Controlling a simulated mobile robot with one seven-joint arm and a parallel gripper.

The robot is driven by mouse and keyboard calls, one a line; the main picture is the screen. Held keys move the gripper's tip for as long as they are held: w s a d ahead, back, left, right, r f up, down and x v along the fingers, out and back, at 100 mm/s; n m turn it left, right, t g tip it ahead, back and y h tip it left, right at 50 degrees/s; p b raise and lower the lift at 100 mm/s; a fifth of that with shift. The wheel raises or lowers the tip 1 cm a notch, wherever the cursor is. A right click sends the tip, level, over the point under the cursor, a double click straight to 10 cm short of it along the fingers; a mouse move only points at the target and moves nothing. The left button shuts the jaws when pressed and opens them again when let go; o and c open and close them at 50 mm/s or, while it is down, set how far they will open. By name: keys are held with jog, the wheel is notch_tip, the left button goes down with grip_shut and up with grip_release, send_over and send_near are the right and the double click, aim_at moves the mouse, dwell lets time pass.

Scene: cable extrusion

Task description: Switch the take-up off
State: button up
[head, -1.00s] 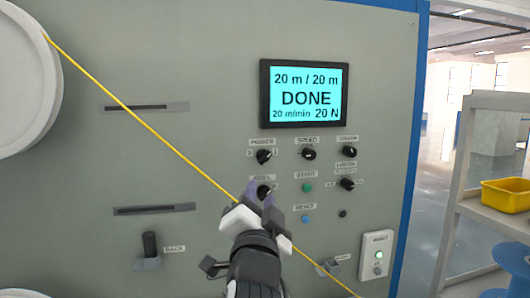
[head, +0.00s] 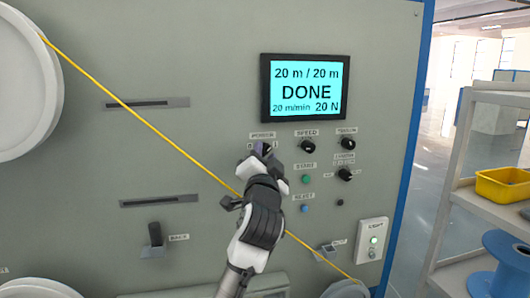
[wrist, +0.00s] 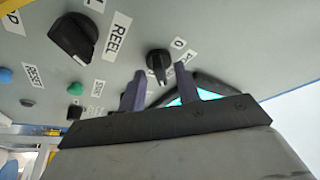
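The take-up panel (head: 200,70) has a POWER knob just under its display (head: 305,87), which reads "20 m / 20 m DONE, 20 m/min 20 N". My gripper (head: 258,152) is in front of this knob and hides most of it in the head view. In the wrist view the black power knob (wrist: 158,64) shows between my two purple fingertips (wrist: 160,80), with a "0" label near it. The fingers are apart, with a gap to the knob; whether they reach around it I cannot tell. Its setting is unclear.
The black REEL knob (wrist: 75,38) is beside my fingers in the wrist view. SPEED (head: 307,147) and tension (head: 347,144) knobs, a green START button (head: 306,180) and a blue RESET button (head: 304,209) are close by. A yellow cable (head: 150,124) runs diagonally across the panel.

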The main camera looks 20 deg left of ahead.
jog(key=shift+c, duration=0.4)
grip_shut()
jog(key=shift+f+n+b, duration=0.1)
jog(key=shift+n+b, duration=0.2)
jog(key=shift+b, duration=0.1)
jog(key=n+b, duration=0.1)
jog(key=n+y, duration=0.1)
jog(key=shift+w+d+f+n+b, duration=0.2)
jog(key=shift+n+b, duration=0.1)
jog(key=shift+b, duration=0.1)
jog(key=n+y+b, duration=0.2)
jog(key=n+y, duration=0.1)
jog(key=n, duration=0.2)
jog(key=shift+b, duration=0.3)
jog(key=n+g+y+b, duration=0.2)
jog(key=n, duration=0.3)
jog(key=n+g+y+b, duration=0.1)
jog(key=n+g, duration=0.1)
jog(key=n, duration=0.4)
jog(key=n+g+y+b, duration=0.2)
jog(key=n, duration=0.4)
jog(key=shift+w+d+r+g+y+b, duration=0.15)
jog(key=shift+d+r+g+y+b, duration=0.1)
jog(key=shift+g+y+b, duration=0.05)
